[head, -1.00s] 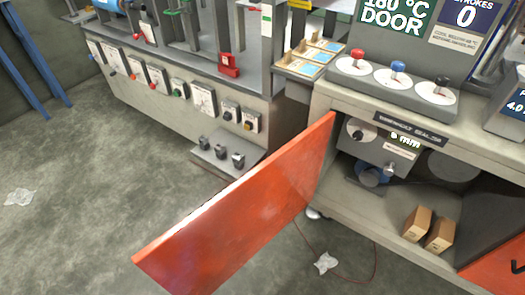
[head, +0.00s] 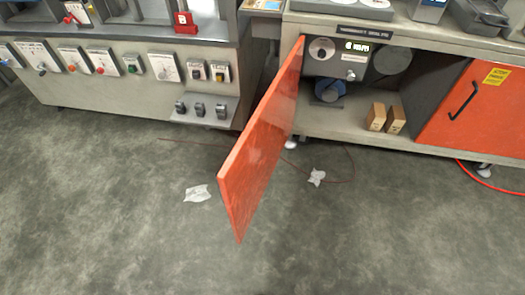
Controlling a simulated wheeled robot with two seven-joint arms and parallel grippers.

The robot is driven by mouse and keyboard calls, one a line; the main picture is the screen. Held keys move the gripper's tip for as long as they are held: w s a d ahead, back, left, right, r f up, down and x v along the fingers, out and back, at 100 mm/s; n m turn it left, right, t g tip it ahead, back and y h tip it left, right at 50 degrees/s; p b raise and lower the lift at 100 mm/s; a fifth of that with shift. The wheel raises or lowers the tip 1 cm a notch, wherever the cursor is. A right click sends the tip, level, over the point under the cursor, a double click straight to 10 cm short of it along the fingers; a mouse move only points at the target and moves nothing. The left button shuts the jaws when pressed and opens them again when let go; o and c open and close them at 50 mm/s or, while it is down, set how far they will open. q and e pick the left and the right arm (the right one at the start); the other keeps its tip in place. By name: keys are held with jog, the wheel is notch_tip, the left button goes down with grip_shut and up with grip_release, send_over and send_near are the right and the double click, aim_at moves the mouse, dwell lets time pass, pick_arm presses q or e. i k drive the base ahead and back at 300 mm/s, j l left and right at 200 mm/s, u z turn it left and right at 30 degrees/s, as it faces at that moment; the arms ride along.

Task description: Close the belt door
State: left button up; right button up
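The orange-red belt door (head: 264,140) stands swung wide open, out from the left side of the cabinet opening, with its free edge toward me over the floor. Inside the cabinet (head: 345,121) I see a grey unit with a lit display, a blue motor-like part (head: 329,90) and two small cardboard-coloured boxes (head: 385,118). A second orange-red door (head: 474,110) with a black handle covers the right part of the cabinet front. Neither of my grippers is in view.
A long grey machine (head: 130,85) with several switches stands left of the door. Crumpled white scraps (head: 197,194) and a thin dark red cord lie on the floor. A red hose (head: 490,181) lies at right. The grey floor (head: 390,235) in front is mostly clear.

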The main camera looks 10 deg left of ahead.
aim_at(243, 179)
jog(key=i+j+z, duration=0.15)
jog(key=j+z, duration=0.25)
jog(key=j, duration=0.4)
jog(key=i+j+z, duration=0.1)
jog(key=j+z, duration=0.3)
jog(key=j, duration=0.45)
jog(key=i+j+z, duration=0.3)
jog(key=k+j, duration=0.05)
jog(key=j, duration=0.05)
